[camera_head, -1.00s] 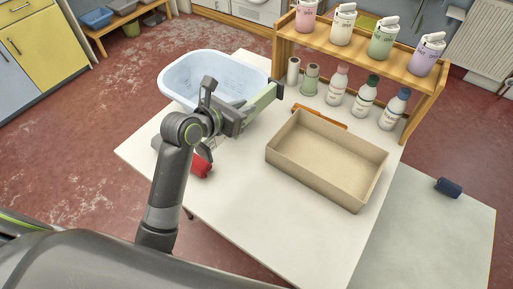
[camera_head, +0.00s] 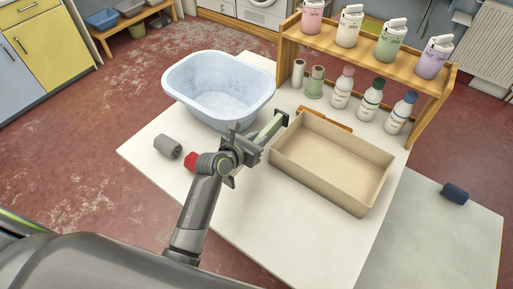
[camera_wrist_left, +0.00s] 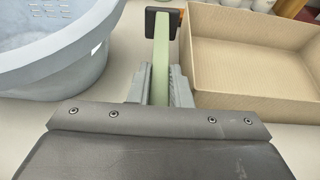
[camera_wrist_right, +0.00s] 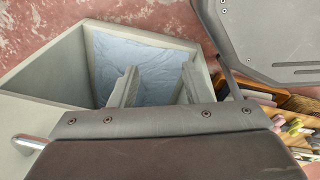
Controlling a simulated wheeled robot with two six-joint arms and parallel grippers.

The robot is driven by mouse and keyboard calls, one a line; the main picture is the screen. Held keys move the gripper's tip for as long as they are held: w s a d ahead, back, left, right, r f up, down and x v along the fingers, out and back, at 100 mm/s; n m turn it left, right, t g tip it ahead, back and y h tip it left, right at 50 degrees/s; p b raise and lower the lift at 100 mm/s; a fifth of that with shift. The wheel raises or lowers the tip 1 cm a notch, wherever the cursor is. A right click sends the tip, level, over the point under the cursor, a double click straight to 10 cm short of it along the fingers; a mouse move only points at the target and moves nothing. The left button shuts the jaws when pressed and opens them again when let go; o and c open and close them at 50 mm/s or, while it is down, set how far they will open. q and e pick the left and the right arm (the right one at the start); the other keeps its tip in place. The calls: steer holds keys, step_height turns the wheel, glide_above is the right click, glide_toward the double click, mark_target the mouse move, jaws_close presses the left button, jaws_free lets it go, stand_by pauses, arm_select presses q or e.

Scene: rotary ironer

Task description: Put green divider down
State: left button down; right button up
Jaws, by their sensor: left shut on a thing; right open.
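The green divider (camera_head: 269,129) is a pale green bar with a dark block at its far end. My left gripper (camera_head: 254,143) is shut on it, between the blue basket and the cardboard box. In the left wrist view the divider (camera_wrist_left: 161,62) points away from me between the fingers (camera_wrist_left: 160,85), beside the box's left wall. I cannot tell whether its underside touches the table. My right gripper (camera_wrist_right: 158,86) is open and empty, over a grey bin (camera_wrist_right: 42,72) with a blue lining. It is not in the head view.
The white table (camera_head: 270,215) holds the blue basket (camera_head: 205,72), the open, empty box (camera_head: 330,165), and red and grey rolls (camera_head: 168,147) at left. A wooden shelf (camera_head: 365,55) with several bottles stands behind. The table's front is clear.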

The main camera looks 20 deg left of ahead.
arm_select(q)
steer(key=shift+f+b, duration=0.45)
steer(key=shift+f, duration=1.5)
steer(key=shift+f, duration=0.1)
steer(key=c, duration=1.3)
jaws_free()
